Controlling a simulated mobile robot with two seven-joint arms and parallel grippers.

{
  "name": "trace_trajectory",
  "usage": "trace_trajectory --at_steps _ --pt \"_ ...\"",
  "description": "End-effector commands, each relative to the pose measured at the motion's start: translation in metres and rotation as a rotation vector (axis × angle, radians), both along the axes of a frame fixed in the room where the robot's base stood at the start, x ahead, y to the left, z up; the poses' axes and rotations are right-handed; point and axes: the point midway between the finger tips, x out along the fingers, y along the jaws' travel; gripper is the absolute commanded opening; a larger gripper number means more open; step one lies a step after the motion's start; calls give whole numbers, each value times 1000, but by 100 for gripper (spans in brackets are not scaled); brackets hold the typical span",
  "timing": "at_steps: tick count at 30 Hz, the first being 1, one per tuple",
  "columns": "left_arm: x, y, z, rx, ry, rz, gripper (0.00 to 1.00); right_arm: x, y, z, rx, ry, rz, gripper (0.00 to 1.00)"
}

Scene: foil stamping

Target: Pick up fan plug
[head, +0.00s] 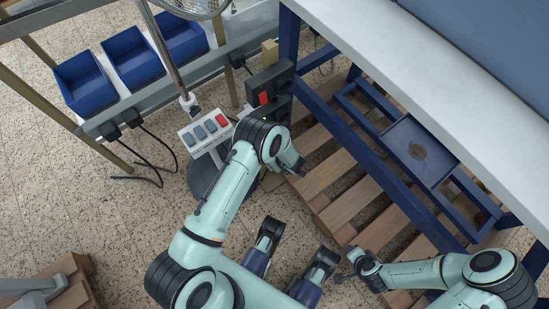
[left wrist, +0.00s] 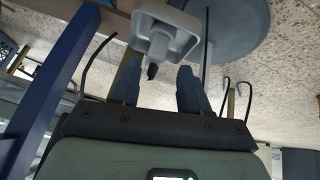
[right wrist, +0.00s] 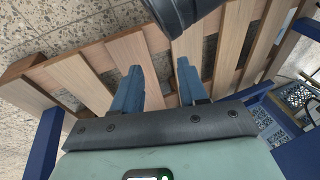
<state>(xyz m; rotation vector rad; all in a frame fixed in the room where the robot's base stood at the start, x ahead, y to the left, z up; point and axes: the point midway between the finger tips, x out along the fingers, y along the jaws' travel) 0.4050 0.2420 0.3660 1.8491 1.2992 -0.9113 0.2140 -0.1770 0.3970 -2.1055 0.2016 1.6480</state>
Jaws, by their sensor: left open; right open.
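The fan (head: 190,8) stands at the top of the head view, with its pole running down to a pale switch box (head: 205,133). Black plugs (head: 109,131) with dark cables sit on the grey rail, and another plug (head: 237,59) sits farther right; I cannot tell which is the fan's. My left gripper (head: 294,168) is open and empty, right of the switch box. Its fingers (left wrist: 158,88) show below a white box (left wrist: 165,30) with a small black part. My right gripper (head: 343,274) is open and empty; its fingers (right wrist: 160,88) are over the pallet.
A wooden pallet (head: 345,208) lies under the workbench (head: 430,60), whose blue legs and frame stand to the right of my left gripper. Blue bins (head: 85,85) line the rail. A black box with a red switch (head: 263,98) is fixed near the bench leg.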

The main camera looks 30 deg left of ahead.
Motion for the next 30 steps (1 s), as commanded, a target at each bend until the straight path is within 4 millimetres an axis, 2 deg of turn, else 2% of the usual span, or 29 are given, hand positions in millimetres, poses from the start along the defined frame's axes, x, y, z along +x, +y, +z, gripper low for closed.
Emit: trace_trajectory --at_steps 4,12,21,22,25,30 --pt "3 4 -12 1 1 0 45 -6 -2 -9 -1 23 -3 43" --pt "12 18 -44 1 1 1 45 -37 -6 -37 6 126 -7 43" --pt "14 20 -47 1 -1 -1 45 -41 -7 -38 7 141 -8 43" --pt "14 20 -47 1 -1 -1 42 -41 -7 -38 7 141 -8 43" --pt "14 20 -47 1 -1 -1 10 -41 -7 -38 6 140 -8 43" --pt "14 20 -47 1 -1 -1 8 -41 -7 -38 6 140 -8 43"
